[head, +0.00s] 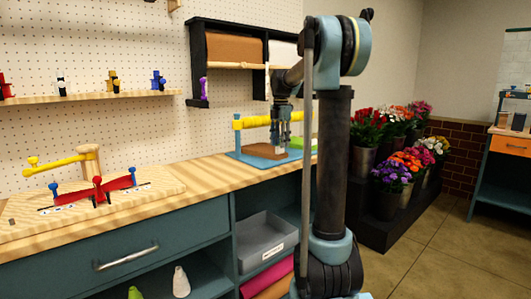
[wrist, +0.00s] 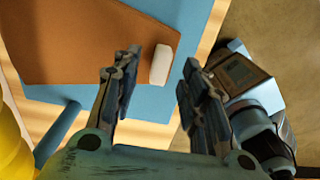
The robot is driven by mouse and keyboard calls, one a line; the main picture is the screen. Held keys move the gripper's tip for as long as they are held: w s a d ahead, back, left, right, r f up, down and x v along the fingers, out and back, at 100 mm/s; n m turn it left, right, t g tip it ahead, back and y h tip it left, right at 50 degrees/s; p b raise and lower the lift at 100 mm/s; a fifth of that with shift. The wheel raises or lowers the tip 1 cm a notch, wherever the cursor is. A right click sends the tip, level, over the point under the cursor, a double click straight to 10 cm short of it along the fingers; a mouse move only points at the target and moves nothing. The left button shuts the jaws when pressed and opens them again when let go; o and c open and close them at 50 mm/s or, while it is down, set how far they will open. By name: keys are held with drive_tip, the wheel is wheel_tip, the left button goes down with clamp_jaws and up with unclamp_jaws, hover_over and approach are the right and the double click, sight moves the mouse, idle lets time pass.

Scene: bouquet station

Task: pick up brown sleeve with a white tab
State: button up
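The brown sleeve (wrist: 85,45) lies flat on a blue board (wrist: 180,22) in the wrist view, with its white tab (wrist: 161,64) at its right edge. My gripper (wrist: 160,75) is open, and the tab shows between its two fingertips. I cannot tell how far above the tab the fingers are. In the head view the brown sleeve (head: 264,151) lies on the blue board (head: 240,155) on the bench, and my gripper (head: 281,138) points down at its right part. The tab is not clear in the head view.
A yellow roll (head: 258,122) on blue posts stands behind the sleeve. A green item (head: 296,142) lies just right of my gripper. A wooden jig with red parts (head: 98,190) is at the left of the bench. Flower buckets (head: 388,203) stand at the right.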

drive_tip(key=shift+f, duration=1.1)
clamp_jaws()
